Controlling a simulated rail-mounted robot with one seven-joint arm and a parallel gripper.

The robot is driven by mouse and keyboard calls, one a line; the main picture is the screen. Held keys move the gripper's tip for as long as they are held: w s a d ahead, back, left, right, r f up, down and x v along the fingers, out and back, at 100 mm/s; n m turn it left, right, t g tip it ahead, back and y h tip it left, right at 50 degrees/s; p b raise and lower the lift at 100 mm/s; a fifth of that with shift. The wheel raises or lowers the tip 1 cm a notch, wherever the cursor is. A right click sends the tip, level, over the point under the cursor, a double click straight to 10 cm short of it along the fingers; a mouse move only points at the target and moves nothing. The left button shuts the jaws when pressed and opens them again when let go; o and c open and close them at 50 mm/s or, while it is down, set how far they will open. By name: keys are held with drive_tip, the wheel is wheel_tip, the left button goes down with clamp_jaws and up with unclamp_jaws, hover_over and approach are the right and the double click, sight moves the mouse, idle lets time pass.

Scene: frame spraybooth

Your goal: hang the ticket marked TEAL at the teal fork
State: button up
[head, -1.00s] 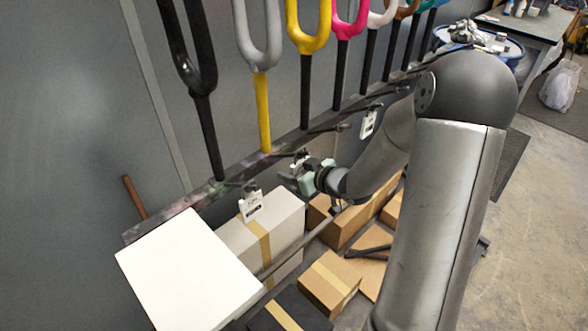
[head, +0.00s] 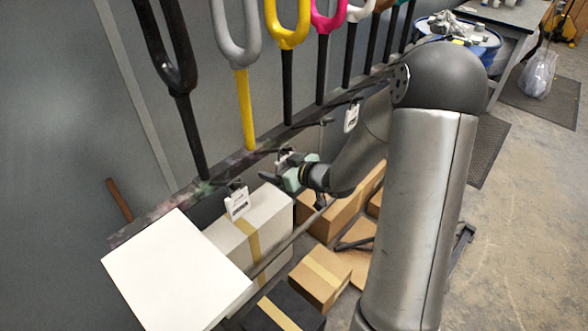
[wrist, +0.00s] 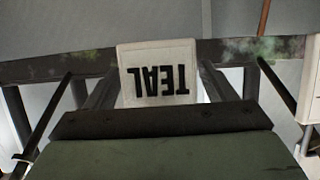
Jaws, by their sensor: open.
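The ticket marked TEAL (wrist: 158,75) is a white card, its lettering upside down in the wrist view, just beyond my gripper's dark finger edge. In the head view a small pale ticket (head: 283,157) shows at the rail beside my gripper, too small to read. My gripper (head: 277,168) is open at the rail, close to that ticket; I cannot tell whether they touch. The teal fork (head: 402,2) is at the far right end of the fork row, mostly cut off by the top edge.
Other tickets hang left (head: 237,203) and right (head: 351,117) of my gripper. Pegs stick out along the dark rail (head: 160,213). Black, grey, yellow, magenta and white forks stand above it. A white box (head: 175,270) and cardboard boxes (head: 320,277) lie below.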

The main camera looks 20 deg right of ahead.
drive_tip(key=s+d+r+m+g+h, duration=0.1)
drive_tip(key=s+d+r+h, duration=0.1)
drive_tip(key=s, duration=0.3)
drive_tip(key=s+d+r+m+g+h, duration=0.1)
drive_tip(key=s+d+r+m+h, duration=0.1)
drive_tip(key=s+d+r+h, duration=0.1)
drive_tip(key=s+d+r+m+g+h+b, duration=0.1)
drive_tip(key=s+d+r+m+g+h, duration=0.1)
drive_tip(key=s+d+h, duration=0.3)
drive_tip(key=s+d, duration=0.1)
drive_tip(key=s, duration=0.2)
drive_tip(key=shift+s+r, duration=0.15)
drive_tip(key=shift+s, duration=0.25)
drive_tip(key=shift+o, duration=0.4)
drive_tip(key=s+a+m+g+y, duration=0.1)
drive_tip(key=s+a+g+y, duration=0.2)
drive_tip(key=s+a+g, duration=0.3)
drive_tip(key=s+a, duration=0.4)
drive_tip(key=s, duration=0.3)
drive_tip(key=shift+s+a+f+g, duration=0.25)
drive_tip(key=shift+s+a+g, duration=0.05)
drive_tip(key=shift+s, duration=0.1)
